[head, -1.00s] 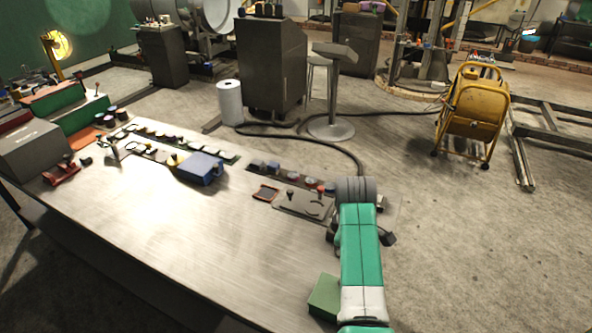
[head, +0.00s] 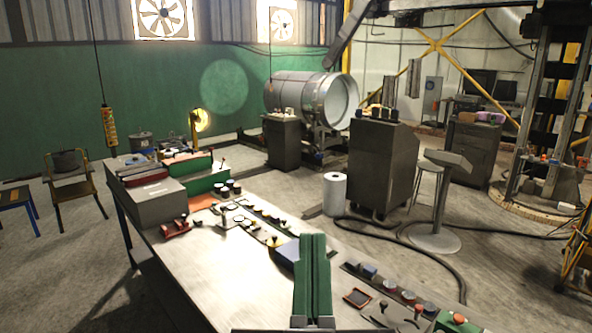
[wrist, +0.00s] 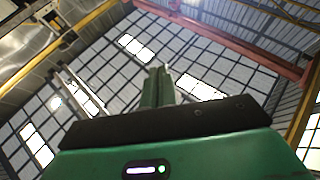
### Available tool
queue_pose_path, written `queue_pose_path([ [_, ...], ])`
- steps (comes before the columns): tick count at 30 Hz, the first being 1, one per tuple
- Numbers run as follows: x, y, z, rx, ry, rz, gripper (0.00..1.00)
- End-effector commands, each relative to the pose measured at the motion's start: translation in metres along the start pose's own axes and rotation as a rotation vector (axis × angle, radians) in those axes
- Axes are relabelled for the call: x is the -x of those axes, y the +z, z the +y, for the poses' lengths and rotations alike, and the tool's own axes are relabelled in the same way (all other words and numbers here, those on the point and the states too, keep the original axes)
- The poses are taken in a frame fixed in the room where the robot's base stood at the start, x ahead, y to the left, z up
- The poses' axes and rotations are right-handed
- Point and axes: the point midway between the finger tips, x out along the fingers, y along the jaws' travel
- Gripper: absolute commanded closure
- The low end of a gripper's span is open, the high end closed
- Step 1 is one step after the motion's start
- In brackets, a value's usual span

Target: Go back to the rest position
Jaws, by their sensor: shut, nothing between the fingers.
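My gripper (head: 313,240) stands at the bottom middle of the head view, in front of the workbench (head: 215,285). Its two long green fingers are together, with nothing between them. They point up, and they hide part of a blue box (head: 286,254) on the bench. In the wrist view the same fingers (wrist: 158,72) rise shut and empty above a dark bar and green housing.
The bench holds a grey case (head: 155,199), red and green boxes, and rows of small knobs and parts. A white roll (head: 334,194), a dark cabinet (head: 380,165) and a grey stand (head: 437,200) are on the floor behind. Cables cross the floor at right.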

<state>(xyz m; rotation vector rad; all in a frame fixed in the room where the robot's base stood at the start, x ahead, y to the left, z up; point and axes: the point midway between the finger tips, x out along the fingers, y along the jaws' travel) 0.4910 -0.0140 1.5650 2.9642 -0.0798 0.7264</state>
Motion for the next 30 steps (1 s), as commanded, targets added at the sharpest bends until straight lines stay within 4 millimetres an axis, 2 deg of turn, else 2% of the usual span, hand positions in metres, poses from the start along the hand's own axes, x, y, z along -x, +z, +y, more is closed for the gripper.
queue_pose_path([
  [1, 0.020, -0.025, -0.007, -0.051, -0.015, 0.069, 1.00],
  [2, 0.033, -0.041, -0.010, -0.084, -0.024, 0.113, 1.00],
  [3, 0.030, -0.069, -0.010, -0.108, -0.030, 0.141, 1.00],
  [4, 0.017, -0.086, -0.008, -0.105, -0.028, 0.133, 1.00],
  [9, -0.018, -0.148, -0.003, -0.111, -0.030, 0.127, 1.00],
  [13, -0.039, -0.187, 0.000, -0.117, -0.033, 0.125, 1.00],
  [15, -0.046, -0.200, 0.001, -0.120, -0.034, 0.124, 1.00],
  [18, -0.050, -0.208, 0.001, -0.122, -0.034, 0.123, 1.00],
  [30, -0.049, -0.205, 0.001, -0.122, -0.034, 0.122, 1.00],
])
